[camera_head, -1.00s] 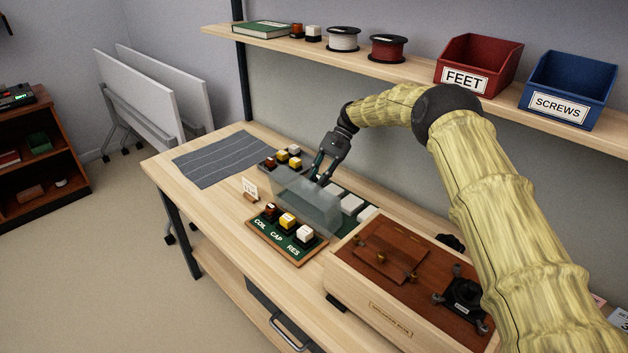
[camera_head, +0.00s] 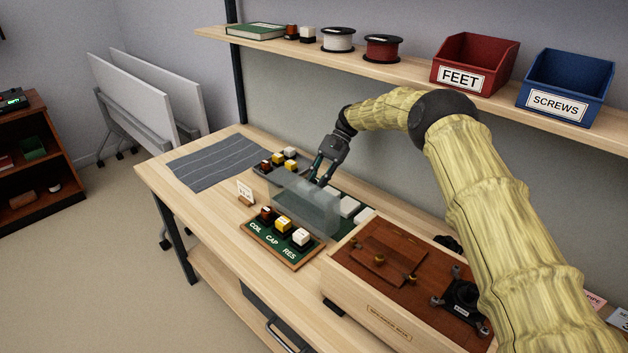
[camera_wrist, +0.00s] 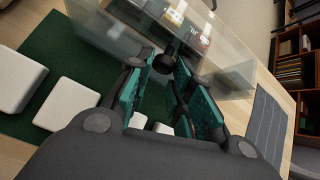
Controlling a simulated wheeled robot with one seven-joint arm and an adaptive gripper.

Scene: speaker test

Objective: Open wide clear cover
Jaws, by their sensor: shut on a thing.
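The wide clear cover (camera_head: 308,208) stands over the middle of the bench, behind a green board (camera_head: 268,241) marked COIL, CAP, RES. In the wrist view the cover (camera_wrist: 205,48) fills the top, with a dark round knob (camera_wrist: 163,63) on its near side. My gripper (camera_head: 319,181) is at the cover's upper back edge. In the wrist view its teal-padded fingers (camera_wrist: 160,82) are closed about the knob, though the exact contact is partly hidden. I cannot tell how far the cover is tilted.
A wooden box (camera_head: 365,315) with a brown top stands right of the cover. White blocks (camera_head: 347,206) lie on green behind it. A tray of small blocks (camera_head: 265,172) is at the back left, beside a grey mat (camera_head: 215,160). A shelf (camera_head: 400,65) runs above the bench.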

